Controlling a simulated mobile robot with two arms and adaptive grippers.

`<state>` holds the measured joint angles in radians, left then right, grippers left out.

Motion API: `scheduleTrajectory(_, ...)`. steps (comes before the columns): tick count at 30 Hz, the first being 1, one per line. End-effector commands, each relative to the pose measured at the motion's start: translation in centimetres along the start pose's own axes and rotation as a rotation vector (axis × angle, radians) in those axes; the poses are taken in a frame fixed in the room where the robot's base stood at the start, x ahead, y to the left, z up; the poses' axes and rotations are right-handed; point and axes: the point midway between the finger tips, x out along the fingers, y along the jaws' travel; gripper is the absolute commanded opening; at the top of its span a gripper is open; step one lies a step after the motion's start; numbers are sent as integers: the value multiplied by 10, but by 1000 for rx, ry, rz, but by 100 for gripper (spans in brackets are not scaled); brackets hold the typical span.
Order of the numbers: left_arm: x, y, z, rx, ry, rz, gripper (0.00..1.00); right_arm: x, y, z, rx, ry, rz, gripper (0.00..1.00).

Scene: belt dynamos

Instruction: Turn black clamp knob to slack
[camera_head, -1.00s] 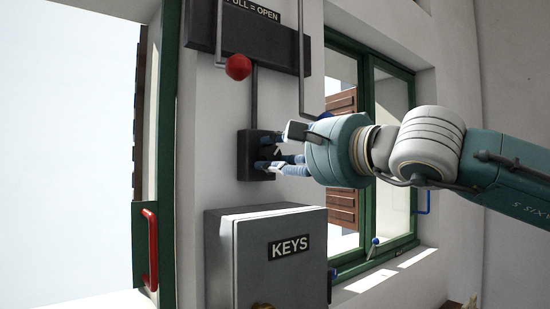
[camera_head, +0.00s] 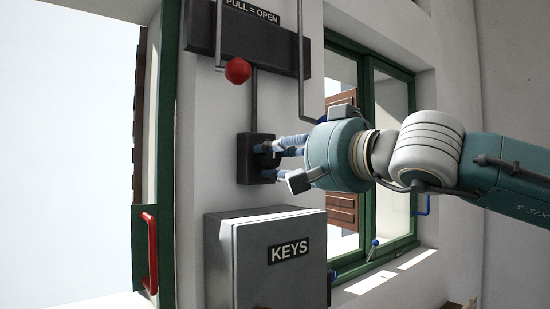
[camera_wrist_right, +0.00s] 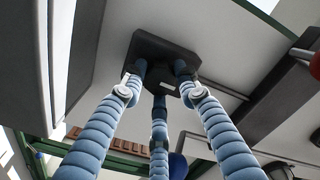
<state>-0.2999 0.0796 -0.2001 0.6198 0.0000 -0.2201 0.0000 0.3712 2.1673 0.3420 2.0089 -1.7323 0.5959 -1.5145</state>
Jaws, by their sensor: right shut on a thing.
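A black clamp box (camera_head: 246,160) is fixed to the white wall below the lever plate, on a vertical rod. It shows in the right wrist view as a dark plate (camera_wrist_right: 147,46) beyond the fingers. My right gripper (camera_head: 268,159) reaches it from the right, its three blue fingers closed around the black clamp knob (camera_wrist_right: 162,82) on the box's face. The fingertips hide most of the knob, so its angle cannot be read. My left gripper is not in view.
A red ball handle (camera_head: 238,70) hangs on a lever just above, under a dark "PULL = OPEN" plate (camera_head: 285,46). A grey KEYS cabinet (camera_head: 270,262) juts out below. A green-framed window (camera_head: 368,150) lies behind my right arm. A red handle (camera_head: 151,250) is at left.

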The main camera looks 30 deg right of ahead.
Motion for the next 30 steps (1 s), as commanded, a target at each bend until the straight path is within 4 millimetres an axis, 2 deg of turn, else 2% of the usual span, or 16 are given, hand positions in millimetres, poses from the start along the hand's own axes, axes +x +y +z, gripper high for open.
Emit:
scheduleTrajectory(14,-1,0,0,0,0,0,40,-1,-2,-4,-15,7,-5,4)
scheduleTrajectory(15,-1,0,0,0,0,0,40,-1,-2,-4,-15,8,-5,32)
scheduleTrajectory(18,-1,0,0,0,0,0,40,-1,-2,-4,-15,7,-5,49)
scheduleTrajectory(26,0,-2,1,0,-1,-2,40,-1,-1,-2,-14,4,-3,49)
scheduleTrajectory(30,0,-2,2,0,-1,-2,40,-8,-1,-3,-12,6,-4,49)
